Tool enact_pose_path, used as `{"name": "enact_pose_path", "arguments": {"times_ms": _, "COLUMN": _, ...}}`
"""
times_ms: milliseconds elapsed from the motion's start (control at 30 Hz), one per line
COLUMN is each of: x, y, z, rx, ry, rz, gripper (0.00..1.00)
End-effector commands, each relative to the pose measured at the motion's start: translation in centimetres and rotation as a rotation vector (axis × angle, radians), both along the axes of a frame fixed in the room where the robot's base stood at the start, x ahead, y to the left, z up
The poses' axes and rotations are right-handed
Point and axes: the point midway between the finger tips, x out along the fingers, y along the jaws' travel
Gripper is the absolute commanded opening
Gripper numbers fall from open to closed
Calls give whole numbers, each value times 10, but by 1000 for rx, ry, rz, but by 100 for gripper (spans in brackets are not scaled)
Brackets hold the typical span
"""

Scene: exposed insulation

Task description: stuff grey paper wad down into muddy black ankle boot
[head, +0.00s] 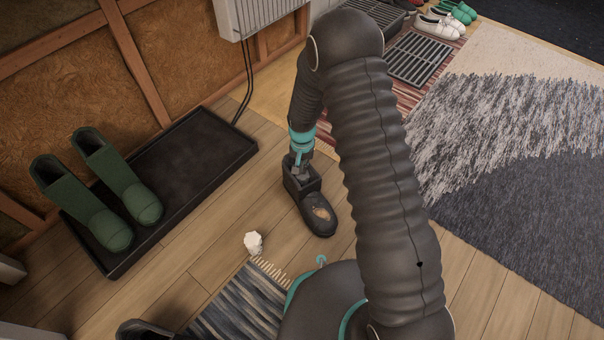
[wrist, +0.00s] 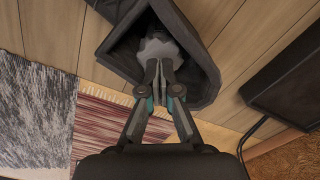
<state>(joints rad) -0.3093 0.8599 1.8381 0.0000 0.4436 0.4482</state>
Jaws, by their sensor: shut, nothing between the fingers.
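The black ankle boot (head: 318,216) stands upright on the wood floor, with a tan mud patch on its toe. Its angular open top (wrist: 205,75) fills the upper middle of the wrist view. A grey paper wad (wrist: 158,48) sits inside that opening, with the boot's dark inside around it. My gripper (wrist: 162,72) is shut, its fingertips in the boot's mouth and against or just beside the wad's near edge.
A whitish crumpled wad (head: 254,243) lies on the floor left of the boot. Green boots (head: 85,205) stand on a black tray (head: 205,150) by the wall. A striped rug (head: 235,305) lies in front, and a large grey rug (head: 510,190) lies right.

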Motion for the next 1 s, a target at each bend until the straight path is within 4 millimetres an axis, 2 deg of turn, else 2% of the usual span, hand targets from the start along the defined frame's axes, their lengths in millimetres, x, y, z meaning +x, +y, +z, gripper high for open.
{"name": "enact_pose_path", "arguments": {"times_ms": 1000, "x": 0, "y": 0, "z": -18, "rx": 0, "ry": 0, "rz": 0, "gripper": 0}}
